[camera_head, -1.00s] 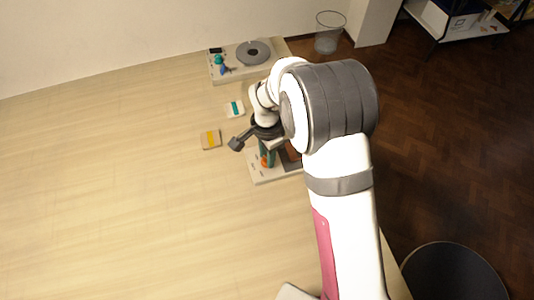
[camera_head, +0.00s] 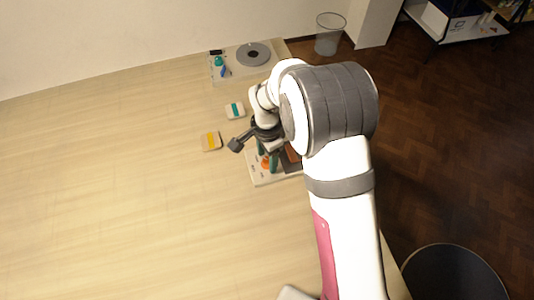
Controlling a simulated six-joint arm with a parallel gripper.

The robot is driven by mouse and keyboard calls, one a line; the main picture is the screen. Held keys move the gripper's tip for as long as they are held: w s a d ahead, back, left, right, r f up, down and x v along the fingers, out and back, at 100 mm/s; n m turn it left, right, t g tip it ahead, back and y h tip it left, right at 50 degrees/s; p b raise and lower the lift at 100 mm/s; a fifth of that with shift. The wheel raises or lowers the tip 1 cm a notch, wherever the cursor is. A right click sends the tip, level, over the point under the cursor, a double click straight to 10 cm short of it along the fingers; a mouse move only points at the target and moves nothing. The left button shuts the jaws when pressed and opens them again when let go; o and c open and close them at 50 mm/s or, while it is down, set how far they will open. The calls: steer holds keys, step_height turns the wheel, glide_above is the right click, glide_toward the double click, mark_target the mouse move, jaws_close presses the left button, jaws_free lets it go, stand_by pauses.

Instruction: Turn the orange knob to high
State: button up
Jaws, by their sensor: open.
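The orange knob (camera_head: 266,165) sits on the near panel (camera_head: 262,180), a pale plate partly hidden under my arm. My gripper (camera_head: 267,157) is over this panel with its teal-green fingers pointing down, one on each side of the knob or close to it. The fingers look open. I cannot tell whether they touch the knob. The knob's pointer and the panel's markings are too small to read, and my arm covers the panel's right part.
A second panel (camera_head: 232,75) with a grey disc (camera_head: 253,54) and a teal-blue knob (camera_head: 219,64) lies at the back. A teal-striped block (camera_head: 235,110) and a yellow-striped block (camera_head: 211,141) lie left of my arm. The table's left side is clear. A wire bin (camera_head: 330,34) stands behind.

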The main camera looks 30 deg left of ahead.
mark_target(267, 160)
step_height(267, 160, up, 16)
steer(key=shift+f, duration=0.1)
stand_by(0.4)
steer(key=s+d+r, duration=0.2)
steer(key=s+d, duration=0.1)
steer(key=d, duration=0.4)
steer(key=s+d+r+y, duration=0.1)
steer(key=s+d+r, duration=0.15)
steer(key=d, duration=0.45)
steer(key=s+d+r, duration=0.1)
steer(key=s+d, duration=0.2)
steer(key=d, duration=0.4)
steer(key=s+d+f, duration=0.2)
steer(key=s+d, duration=0.2)
steer(key=s, duration=0.6)
steer(key=shift+d+f+n+y, duration=0.3)
steer(key=shift+d+y, duration=0.1)
